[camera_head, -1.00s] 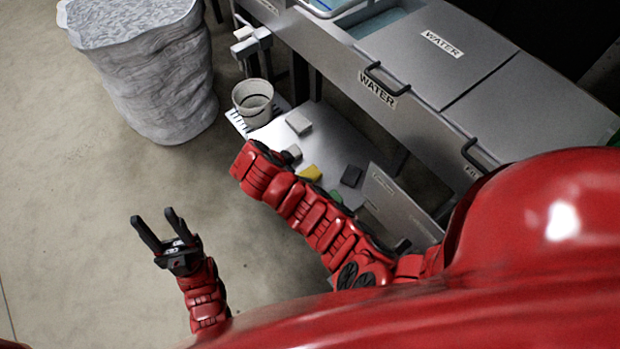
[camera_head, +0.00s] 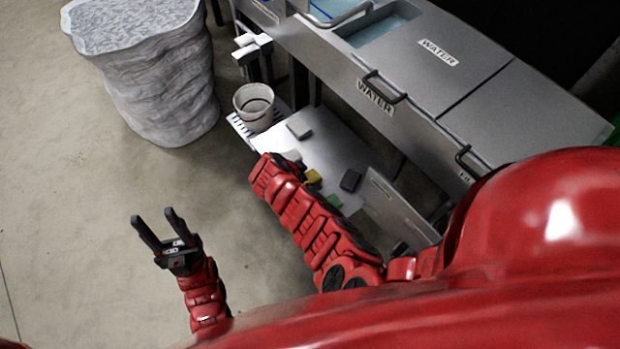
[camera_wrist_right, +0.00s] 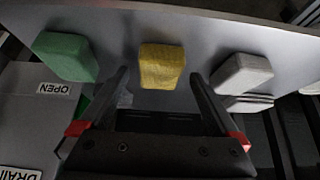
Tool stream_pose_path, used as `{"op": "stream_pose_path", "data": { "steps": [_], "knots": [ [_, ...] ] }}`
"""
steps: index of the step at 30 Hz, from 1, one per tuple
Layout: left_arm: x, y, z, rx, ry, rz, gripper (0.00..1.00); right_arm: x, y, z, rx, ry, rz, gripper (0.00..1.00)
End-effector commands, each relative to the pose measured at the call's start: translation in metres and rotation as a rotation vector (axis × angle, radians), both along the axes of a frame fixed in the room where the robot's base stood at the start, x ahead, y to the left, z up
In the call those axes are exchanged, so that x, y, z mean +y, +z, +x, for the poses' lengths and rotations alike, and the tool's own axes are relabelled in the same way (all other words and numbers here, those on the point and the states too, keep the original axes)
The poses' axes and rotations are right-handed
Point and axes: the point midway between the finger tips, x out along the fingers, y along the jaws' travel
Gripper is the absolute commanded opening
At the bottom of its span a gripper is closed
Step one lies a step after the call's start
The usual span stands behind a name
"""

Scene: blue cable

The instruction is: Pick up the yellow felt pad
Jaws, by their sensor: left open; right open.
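The yellow felt pad (camera_wrist_right: 161,65) is a small rounded block on the grey shelf, straight ahead of my right gripper (camera_wrist_right: 160,82) in the right wrist view. The two fingers are open, with their tips on either side of the pad's lower part in the picture. I cannot tell whether they touch it. In the head view the yellow pad (camera_head: 313,177) is partly hidden by my right forearm, and the right fingers are hidden. My left gripper (camera_head: 153,215) is open and empty over the floor, far from the pad.
A green pad (camera_wrist_right: 66,56) lies left of the yellow one, a whitish pad (camera_wrist_right: 241,74) right. A dark pad (camera_head: 350,180), a grey pad (camera_head: 300,130) and a bucket (camera_head: 254,104) are on or beside the shelf. The grey water station (camera_head: 440,85) stands behind.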

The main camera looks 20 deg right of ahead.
Motion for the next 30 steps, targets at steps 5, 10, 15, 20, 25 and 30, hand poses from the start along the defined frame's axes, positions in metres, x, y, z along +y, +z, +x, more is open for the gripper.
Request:
{"op": "stream_pose_path", "data": {
  "steps": [5,10,15,20,25,30],
  "knots": [
    [0.0000,0.0000,-0.0001,0.000,0.000,0.000,0.50,-0.0002,-0.0005,-0.0001,0.001,0.001,0.000,0.98],
    [0.0000,0.0000,0.0000,0.000,0.000,0.000,0.50,-0.0004,-0.0005,-0.0003,0.001,0.000,0.000,0.80],
    [0.0000,0.0000,0.0000,0.000,0.000,0.000,0.50,-0.0006,-0.0005,-0.0004,0.002,0.000,-0.001,0.49],
    [0.0000,0.0000,-0.0001,0.000,0.000,0.000,0.50,-0.0006,-0.0005,-0.0004,0.002,0.000,-0.001,0.20],
    [0.0000,0.0000,0.0000,0.000,0.000,0.000,0.50,-0.0007,-0.0004,-0.0004,0.002,0.000,-0.002,0.09],
    [0.0000,0.0000,0.0000,0.000,0.000,0.000,0.50,-0.0009,-0.0002,-0.0003,0.001,-0.001,-0.002,0.09]
  ]
}}
